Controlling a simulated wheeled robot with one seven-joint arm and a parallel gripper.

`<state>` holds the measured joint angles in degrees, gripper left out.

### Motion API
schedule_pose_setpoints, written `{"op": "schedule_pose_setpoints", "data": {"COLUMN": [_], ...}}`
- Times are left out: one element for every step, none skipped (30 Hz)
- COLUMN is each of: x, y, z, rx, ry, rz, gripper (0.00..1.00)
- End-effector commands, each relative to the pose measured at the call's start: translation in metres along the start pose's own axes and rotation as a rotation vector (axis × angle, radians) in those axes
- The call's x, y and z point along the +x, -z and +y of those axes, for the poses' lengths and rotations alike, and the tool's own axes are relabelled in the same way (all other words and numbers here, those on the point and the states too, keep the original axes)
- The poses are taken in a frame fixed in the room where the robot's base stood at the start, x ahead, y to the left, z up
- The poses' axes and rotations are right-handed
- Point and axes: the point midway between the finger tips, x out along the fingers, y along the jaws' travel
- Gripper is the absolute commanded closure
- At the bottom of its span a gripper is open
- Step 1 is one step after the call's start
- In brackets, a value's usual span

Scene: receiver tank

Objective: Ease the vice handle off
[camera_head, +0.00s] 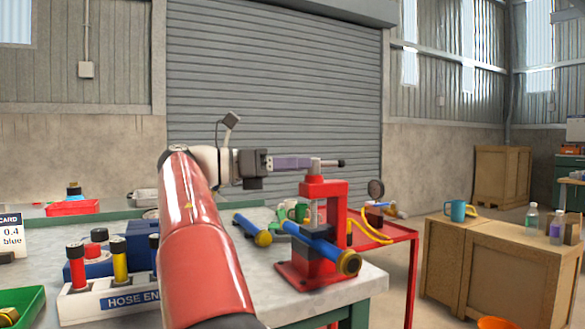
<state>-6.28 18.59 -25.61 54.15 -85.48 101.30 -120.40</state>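The red vice (325,192) stands upright near the right end of the grey workbench. Its handle (328,163) is a short horizontal metal bar on top, with a dark knob at its right end. A blue tube (318,247) with yellow ends lies across the vice near its base, in front of the screw. My gripper (303,163) reaches in from the left, level with the handle, its purple-grey fingers at or against the handle's left part. The fingers hide that part. I see them from the side and cannot tell whether they are closed on the bar.
A second blue tube (252,230) lies left of the vice. A white holder (120,298) with coloured tubes stands at front left, near a green tray (22,303). A red cart (400,234) with a yellow hose stands right. Space above the vice is clear.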

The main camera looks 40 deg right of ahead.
Motion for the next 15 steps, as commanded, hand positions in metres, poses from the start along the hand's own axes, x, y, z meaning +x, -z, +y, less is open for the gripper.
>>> {"op": "schedule_pose_setpoints", "data": {"x": [0.0002,0.0002,0.0001,0.0001,0.0001,0.0,0.0,0.0,0.0,0.0,0.0,-0.0001,-0.0001,-0.0001,-0.0001], "y": [-0.0001,-0.0001,-0.0002,-0.0001,-0.0001,-0.0001,-0.0001,-0.0001,-0.0001,-0.0001,-0.0001,-0.0001,-0.0001,-0.0001,-0.0001], "z": [0.0,0.0,0.0,0.0,0.0,0.0001,0.0001,0.0,0.0001,0.0001,0.0001,0.0001,0.0001,0.0001,0.0001], "rx": [0.0,0.0,0.0,0.0,0.0,0.0,0.0,0.0,0.0,0.0,0.0,0.0,0.0,0.0,0.0], "ry": [0.0,0.0,0.0,0.0,0.0,0.0,0.0,0.0,0.0,0.0,0.0,0.0,0.0,0.0,0.0], "rz": [0.0,0.0,0.0,0.0,0.0,0.0,0.0,0.0,0.0,0.0,0.0,0.0,0.0,0.0,0.0], "gripper": [0.68,0.68,0.68,0.68,0.68,0.72,0.76,0.8,0.85,0.89,0.93,0.98,1.0,1.0,1.0]}}
